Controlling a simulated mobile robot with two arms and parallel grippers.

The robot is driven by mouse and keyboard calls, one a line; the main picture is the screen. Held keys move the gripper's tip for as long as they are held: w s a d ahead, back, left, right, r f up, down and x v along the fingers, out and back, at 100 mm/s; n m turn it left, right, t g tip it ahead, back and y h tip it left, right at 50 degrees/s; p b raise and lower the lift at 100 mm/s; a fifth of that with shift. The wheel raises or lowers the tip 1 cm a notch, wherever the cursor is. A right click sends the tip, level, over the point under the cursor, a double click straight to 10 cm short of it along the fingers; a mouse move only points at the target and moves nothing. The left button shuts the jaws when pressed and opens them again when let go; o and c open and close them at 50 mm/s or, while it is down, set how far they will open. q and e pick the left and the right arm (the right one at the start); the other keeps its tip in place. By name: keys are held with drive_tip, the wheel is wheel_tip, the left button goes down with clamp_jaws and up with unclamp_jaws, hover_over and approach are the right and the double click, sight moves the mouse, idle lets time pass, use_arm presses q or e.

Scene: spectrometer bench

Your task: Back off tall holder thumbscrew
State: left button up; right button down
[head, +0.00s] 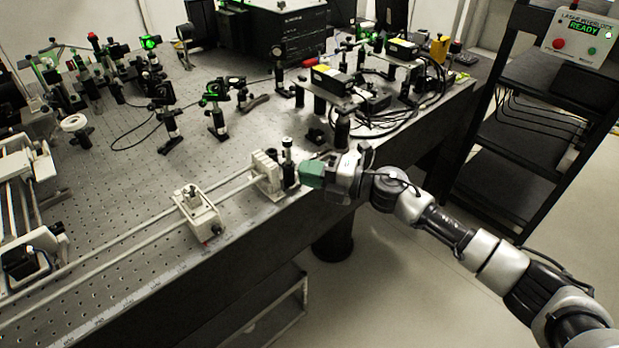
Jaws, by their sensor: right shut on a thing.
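A dark, upright post holder (287,157) stands near the right front edge of the optical table, close beside a cream rail block; it looks like the tall holder. My right gripper (309,175) reaches in from the right at the holder's right side. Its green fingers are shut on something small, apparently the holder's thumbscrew. The fingers hide the thumbscrew, so I cannot see how far it is turned. My left gripper is not in view.
The cream block (266,172) and a cream carriage (198,212) sit on a rail left of the holder. A raised black platform with yellow-labelled boxes (334,80) stands behind my gripper. Several optic mounts stand farther back. The perforated tabletop (120,200) between has free room.

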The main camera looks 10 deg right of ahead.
drive_tip(key=shift+f+n+b, duration=0.15)
drive_tip(key=shift+n+b, duration=0.9)
drive_tip(key=shift+n, duration=0.95)
drive_tip(key=c, duration=1.1)
unclamp_jaws()
drive_tip(key=b+v, duration=0.2)
drive_tip(key=v, duration=0.9)
